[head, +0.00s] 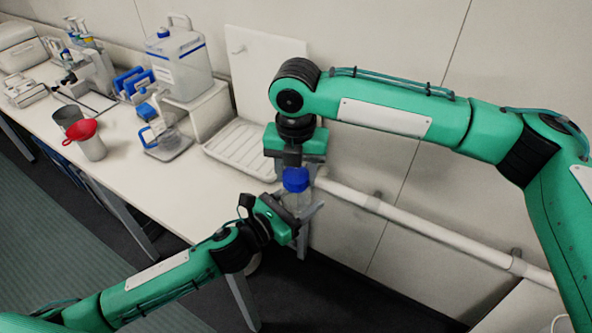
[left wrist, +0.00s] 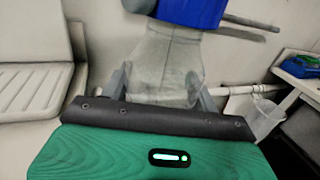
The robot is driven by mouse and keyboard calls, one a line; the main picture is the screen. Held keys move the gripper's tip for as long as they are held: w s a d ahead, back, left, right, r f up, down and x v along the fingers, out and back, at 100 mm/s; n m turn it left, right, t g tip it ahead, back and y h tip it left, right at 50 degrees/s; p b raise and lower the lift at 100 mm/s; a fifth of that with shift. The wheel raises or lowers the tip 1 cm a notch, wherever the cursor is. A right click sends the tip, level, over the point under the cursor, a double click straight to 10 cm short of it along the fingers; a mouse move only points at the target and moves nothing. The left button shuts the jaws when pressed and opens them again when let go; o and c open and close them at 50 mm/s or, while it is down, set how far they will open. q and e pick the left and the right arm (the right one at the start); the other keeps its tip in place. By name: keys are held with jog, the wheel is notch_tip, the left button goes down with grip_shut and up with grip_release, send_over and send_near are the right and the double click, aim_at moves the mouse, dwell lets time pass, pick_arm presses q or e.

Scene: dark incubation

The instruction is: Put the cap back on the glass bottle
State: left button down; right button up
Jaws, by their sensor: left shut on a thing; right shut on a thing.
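The clear glass bottle (head: 297,200) is held upright in my left gripper (head: 299,214), off the table's right end. In the left wrist view the bottle (left wrist: 163,68) stands between the two grey fingers. The blue cap (head: 296,180) is at the top of the bottle, and it also shows at the top edge of the left wrist view (left wrist: 190,10). My right gripper (head: 294,165) comes from above and is shut on the cap. The cap's lower edge meets or overlaps the bottle's neck; I cannot tell whether it is seated.
A white pipe (head: 400,226) runs along the wall behind my grippers. The table's front right is clear.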

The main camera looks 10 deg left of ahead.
jog(key=m, duration=1.1)
jog(key=shift+m, duration=0.4)
jog(key=m, duration=1.4)
jog(key=shift+m, duration=0.3)
jog(key=m, duration=0.4)
jog(key=o, duration=1.1)
